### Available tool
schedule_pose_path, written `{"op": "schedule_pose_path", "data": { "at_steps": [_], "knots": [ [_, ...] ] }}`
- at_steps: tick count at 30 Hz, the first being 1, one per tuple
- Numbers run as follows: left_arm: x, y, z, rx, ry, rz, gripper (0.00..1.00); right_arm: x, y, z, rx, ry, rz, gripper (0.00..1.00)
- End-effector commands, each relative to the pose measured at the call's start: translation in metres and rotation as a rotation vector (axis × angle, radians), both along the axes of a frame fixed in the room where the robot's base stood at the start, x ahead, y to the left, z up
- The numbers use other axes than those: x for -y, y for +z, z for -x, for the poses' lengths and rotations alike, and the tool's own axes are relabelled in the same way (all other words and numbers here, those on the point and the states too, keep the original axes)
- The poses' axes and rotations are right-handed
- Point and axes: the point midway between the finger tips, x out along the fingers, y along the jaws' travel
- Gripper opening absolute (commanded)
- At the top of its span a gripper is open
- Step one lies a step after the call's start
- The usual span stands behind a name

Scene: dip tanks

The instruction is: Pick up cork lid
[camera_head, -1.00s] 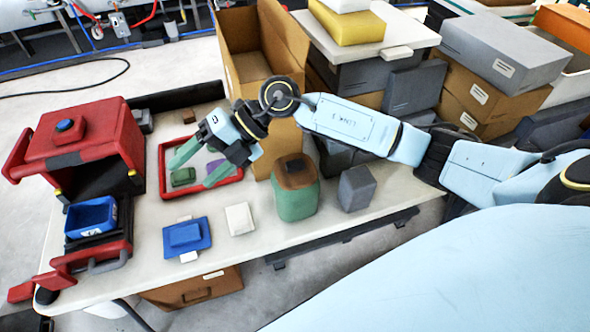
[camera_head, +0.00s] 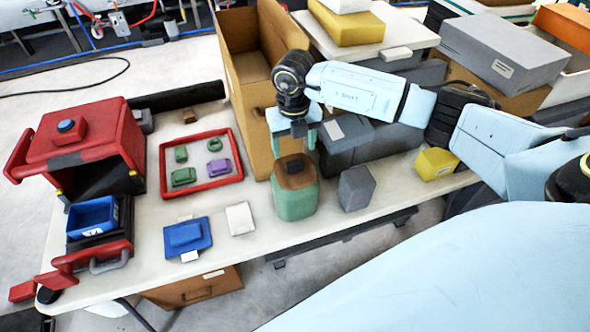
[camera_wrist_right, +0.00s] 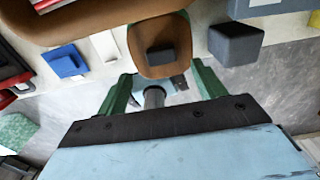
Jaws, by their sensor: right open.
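The cork lid (camera_head: 292,181) is a brown cap with a dark knob (camera_head: 294,167) on top of the green jar (camera_head: 296,206), near the table's front middle. In the right wrist view the brown lid (camera_wrist_right: 147,29) and its dark knob (camera_wrist_right: 160,56) show just beyond the fingers. My right gripper (camera_head: 293,146) points down, open and empty, above and slightly behind the lid. Its two green fingers (camera_wrist_right: 160,90) stand apart in the right wrist view. I see no contact between the fingers and the lid. My left gripper is not in view.
A grey block (camera_head: 356,190) stands close to the jar's right. A tall open cardboard box (camera_head: 240,125) is behind it. Left are a white square (camera_head: 240,219), a blue lidded piece (camera_head: 187,236) and a red tray (camera_head: 163,190) with small green and purple pieces.

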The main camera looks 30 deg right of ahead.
Motion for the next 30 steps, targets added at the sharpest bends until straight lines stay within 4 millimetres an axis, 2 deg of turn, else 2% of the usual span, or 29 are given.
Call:
{"op": "schedule_pose_path", "data": {
  "at_steps": [5, 13, 22, 30],
  "knots": [
    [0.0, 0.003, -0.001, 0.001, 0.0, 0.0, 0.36, 0.0, -0.013, 0.001, -0.004, 0.001, -0.001, 0.69],
    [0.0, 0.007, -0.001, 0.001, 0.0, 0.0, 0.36, 0.002, -0.051, 0.002, -0.001, 0.002, -0.002, 0.69],
    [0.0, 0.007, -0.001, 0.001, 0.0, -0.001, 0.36, 0.002, -0.056, 0.001, 0.002, 0.002, -0.004, 0.69],
    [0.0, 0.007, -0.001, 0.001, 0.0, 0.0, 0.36, 0.002, -0.056, 0.001, 0.002, 0.002, -0.004, 0.34]
  ]
}}
